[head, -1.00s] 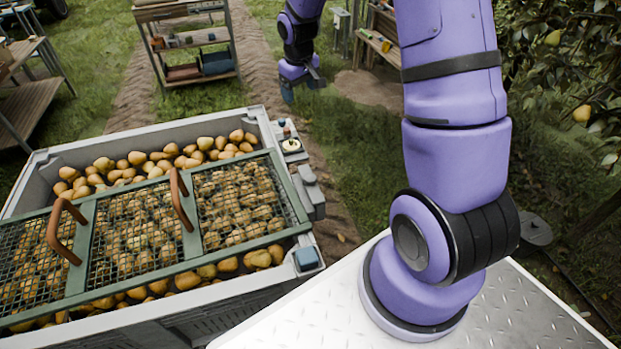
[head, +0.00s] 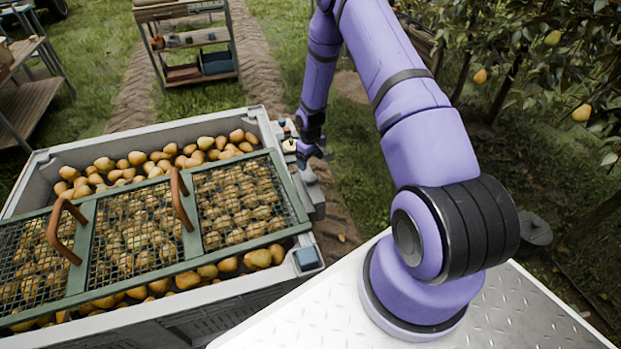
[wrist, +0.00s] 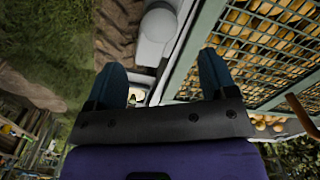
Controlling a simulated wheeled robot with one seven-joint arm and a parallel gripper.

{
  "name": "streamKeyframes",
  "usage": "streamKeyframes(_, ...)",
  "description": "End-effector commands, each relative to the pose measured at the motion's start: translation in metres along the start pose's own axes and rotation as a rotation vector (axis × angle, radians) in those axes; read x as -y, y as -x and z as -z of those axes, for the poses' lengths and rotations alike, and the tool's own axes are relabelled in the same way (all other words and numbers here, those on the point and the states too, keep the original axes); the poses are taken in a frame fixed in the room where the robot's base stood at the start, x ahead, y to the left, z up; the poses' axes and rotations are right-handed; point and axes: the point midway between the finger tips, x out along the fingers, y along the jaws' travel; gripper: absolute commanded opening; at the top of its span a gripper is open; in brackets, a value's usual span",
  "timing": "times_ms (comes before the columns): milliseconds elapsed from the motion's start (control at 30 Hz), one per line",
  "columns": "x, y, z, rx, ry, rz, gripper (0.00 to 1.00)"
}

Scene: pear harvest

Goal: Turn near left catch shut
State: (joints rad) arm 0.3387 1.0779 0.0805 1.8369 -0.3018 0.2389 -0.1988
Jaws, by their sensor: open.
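My gripper (wrist: 162,68) is open and empty, its two teal fingers apart in the wrist view. In the head view my gripper (head: 316,153) is over the bin's right rim, by the far right corner. Grey fittings (head: 312,190) sit along that rim, and grey rounded parts (wrist: 158,25) show ahead of the fingers. A blue block (head: 308,258) is on the bin's near right corner. I cannot tell which part is the near left catch or whether it is open. A green-framed mesh lid (head: 190,240) with brown handles lies across the bin.
The grey bin (head: 35,185) is full of pears. A shelf rack (head: 195,45) stands behind it, and a wooden bench (head: 28,108) is at the far left. Pear branches (head: 560,75) hang at the right.

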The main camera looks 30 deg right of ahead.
Motion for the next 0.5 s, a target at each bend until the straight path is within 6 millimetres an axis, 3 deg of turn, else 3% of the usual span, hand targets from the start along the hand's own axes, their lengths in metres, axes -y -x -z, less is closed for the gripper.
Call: streamKeyframes(500, 0.000, -0.081, 0.000, 0.000, 0.000, 0.000, 0.78)
